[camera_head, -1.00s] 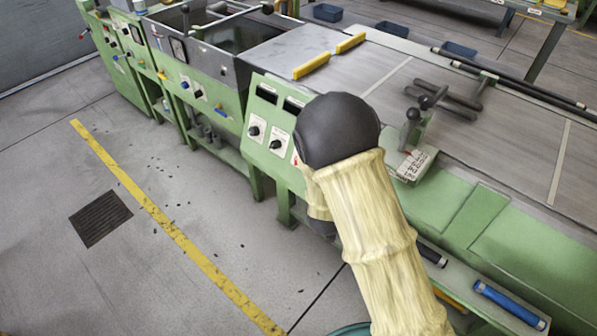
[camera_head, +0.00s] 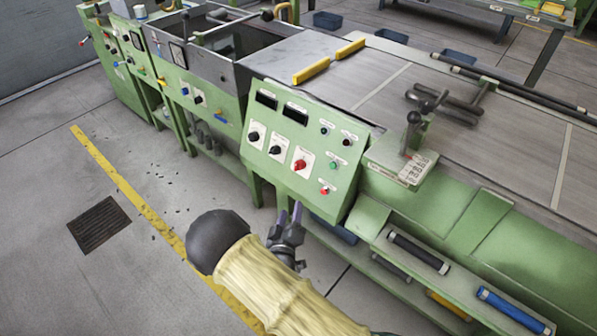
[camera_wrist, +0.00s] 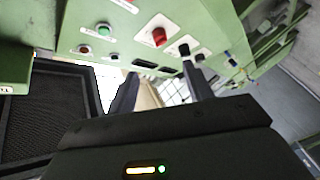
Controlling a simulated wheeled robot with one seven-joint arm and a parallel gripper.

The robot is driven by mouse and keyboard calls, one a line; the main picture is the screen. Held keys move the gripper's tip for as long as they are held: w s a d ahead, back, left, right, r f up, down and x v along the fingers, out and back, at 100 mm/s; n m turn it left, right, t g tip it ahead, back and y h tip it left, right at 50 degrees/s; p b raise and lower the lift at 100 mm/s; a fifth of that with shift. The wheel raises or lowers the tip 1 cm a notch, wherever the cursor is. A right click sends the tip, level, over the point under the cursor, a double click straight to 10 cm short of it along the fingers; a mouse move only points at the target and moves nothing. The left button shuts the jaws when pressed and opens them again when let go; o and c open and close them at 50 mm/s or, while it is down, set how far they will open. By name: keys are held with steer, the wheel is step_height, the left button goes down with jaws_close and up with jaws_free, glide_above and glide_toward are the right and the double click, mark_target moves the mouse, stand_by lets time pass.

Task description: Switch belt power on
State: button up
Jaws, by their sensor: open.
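A green control panel (camera_head: 300,140) with a sloped face stands in the middle of the head view. It has two black knobs (camera_head: 254,136) and a red knob (camera_head: 300,164) on white plates. To their right are small buttons, including a green one (camera_head: 334,163) and a red one (camera_head: 324,190). The labels are too small to read. My gripper (camera_head: 290,212) is open and empty, below the panel's lower edge. In the wrist view, the red knob (camera_wrist: 158,36) and green button (camera_wrist: 103,29) appear beyond the two dark fingers, which are apart from the panel.
A grey conveyor belt (camera_head: 430,70) lies behind and right of the panel, with a lever (camera_head: 413,125) on a green stand nearby. A shelf below holds black and blue rollers (camera_head: 510,309). More green machines continue left.

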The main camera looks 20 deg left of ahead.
mark_target(299, 169)
steer(key=w+a, duration=0.1)
steer(key=w, duration=0.4)
steer(key=w+a, duration=0.1)
steer(key=w, duration=0.5)
steer(key=w+a, duration=0.1)
steer(key=w, duration=0.4)
steer(key=shift+w, duration=0.4)
steer(key=shift+c, duration=0.2)
steer(key=c, duration=0.9)
